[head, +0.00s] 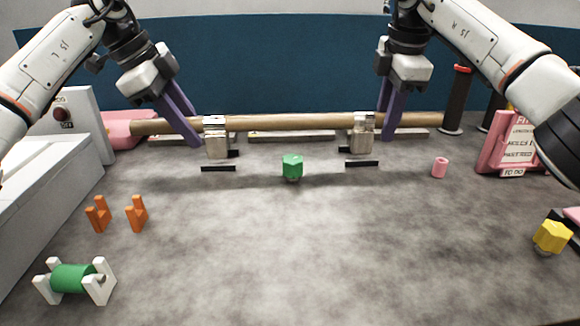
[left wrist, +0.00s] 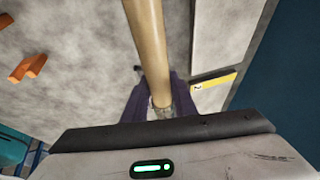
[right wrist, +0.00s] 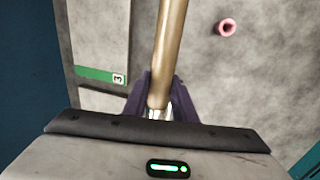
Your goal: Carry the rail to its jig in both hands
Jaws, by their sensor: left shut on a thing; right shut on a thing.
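The rail (head: 290,123) is a long, light-brown round rod, lying roughly level across the back of the table. My left gripper (head: 188,124) is shut on it left of the middle, and my right gripper (head: 385,122) is shut on it right of the middle. The rail also runs between the jaws in the left wrist view (left wrist: 148,45) and the right wrist view (right wrist: 170,45). Two pale upright blocks, left (head: 217,143) and right (head: 361,140), look like the jig. Their tops overlap the rail in the head view; I cannot tell whether it touches them.
A green block (head: 292,168) stands in front, between the uprights. A pink ring (head: 440,168), a pink sign stand (head: 508,140) and a yellow block (head: 552,236) are at right. Orange pieces (head: 137,213) and a green spool (head: 73,278) are at left. The front middle is clear.

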